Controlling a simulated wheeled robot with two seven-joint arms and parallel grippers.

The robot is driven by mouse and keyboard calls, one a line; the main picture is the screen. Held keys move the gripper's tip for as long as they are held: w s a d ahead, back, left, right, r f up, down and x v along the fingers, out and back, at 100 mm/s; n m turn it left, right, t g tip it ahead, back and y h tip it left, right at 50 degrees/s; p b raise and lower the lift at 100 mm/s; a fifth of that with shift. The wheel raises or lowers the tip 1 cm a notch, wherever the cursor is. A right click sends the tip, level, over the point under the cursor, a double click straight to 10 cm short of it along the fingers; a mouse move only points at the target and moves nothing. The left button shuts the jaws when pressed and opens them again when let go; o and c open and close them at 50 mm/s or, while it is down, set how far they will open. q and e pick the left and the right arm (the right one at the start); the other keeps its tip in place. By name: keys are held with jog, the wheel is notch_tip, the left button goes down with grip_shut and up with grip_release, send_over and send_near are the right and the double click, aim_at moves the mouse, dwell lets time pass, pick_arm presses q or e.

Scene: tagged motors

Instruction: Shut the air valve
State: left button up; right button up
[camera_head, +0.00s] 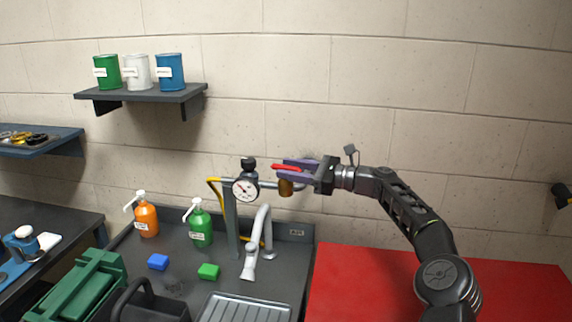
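The air valve has a brass body (286,187) on the grey pipe at the right of the gauge. Its red lever (286,168) lies nearly level, pointing along my gripper. My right gripper (290,169) comes in from the right, with its purple fingers at the lever, which shows between them. I cannot tell whether the fingers press on the lever or only surround it. My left gripper is not in view.
A round gauge (245,189) and grey post (231,235) stand left of the valve, with a yellow hose (214,187) behind. Below are a faucet (256,250), an orange bottle (147,219) and a green bottle (200,228). A red surface (370,285) lies clear at right.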

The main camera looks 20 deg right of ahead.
jog(key=shift+w+a, duration=0.45)
grip_shut()
dwell(0.4)
